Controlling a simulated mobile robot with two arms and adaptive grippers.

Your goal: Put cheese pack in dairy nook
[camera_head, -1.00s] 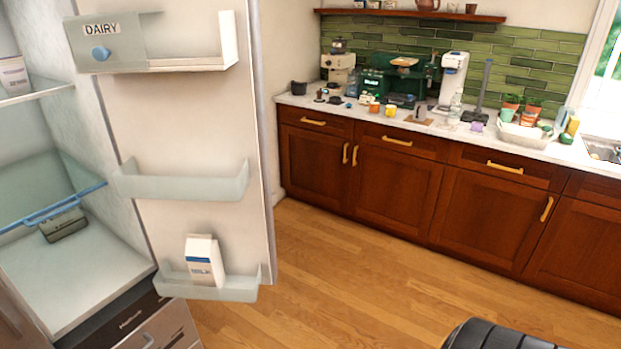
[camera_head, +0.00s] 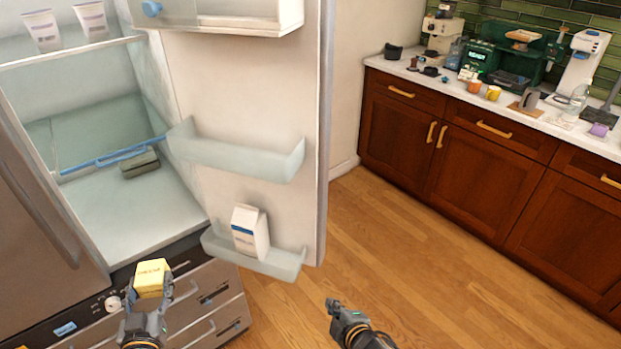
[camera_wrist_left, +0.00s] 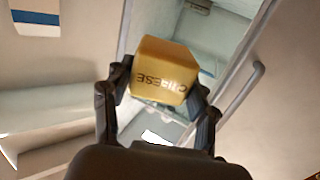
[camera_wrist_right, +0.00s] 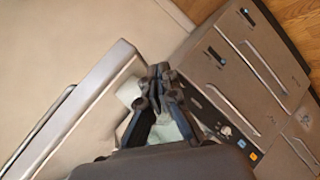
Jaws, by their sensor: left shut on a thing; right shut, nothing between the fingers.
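My left gripper (camera_head: 147,308) is shut on the yellow cheese pack (camera_head: 152,278) and holds it in front of the fridge's lower drawers. In the left wrist view the cheese pack (camera_wrist_left: 162,72) sits between both fingers, its lettering upside down. My right gripper (camera_head: 333,305) is shut and empty over the wood floor; it also shows closed in the right wrist view (camera_wrist_right: 160,80). The dairy nook (camera_head: 235,14) is the top bin on the open fridge door, cut by the head view's top edge. Its blue knob (camera_head: 151,8) shows at its left; the label is out of view.
The fridge door (camera_head: 317,120) stands open. A middle door bin (camera_head: 235,158) is empty; the lowest bin (camera_head: 285,266) holds a milk carton (camera_head: 250,232). White cups (camera_head: 42,32) stand on the shelf. A counter (camera_head: 485,105) with appliances is at the right; floor between is clear.

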